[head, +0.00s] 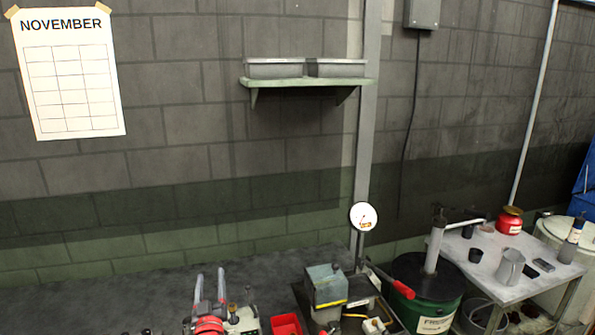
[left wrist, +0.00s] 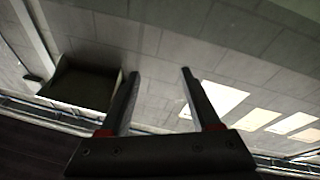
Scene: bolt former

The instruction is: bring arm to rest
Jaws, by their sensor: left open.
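My left gripper (head: 210,272) shows at the bottom of the head view, left of centre. Its two pale fingers point up and stand apart, with red at their base. In the left wrist view the same gripper (left wrist: 159,72) has two dark fingers spread apart, with nothing between them. Beyond the fingers are a pale panelled surface and bright light panels (left wrist: 218,98). My right gripper is in neither view.
A red tray (head: 286,325) and a grey-green machine block (head: 325,285) are to the right of the gripper. Further right are a green drum (head: 430,310) and a grey table (head: 488,262) with small items.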

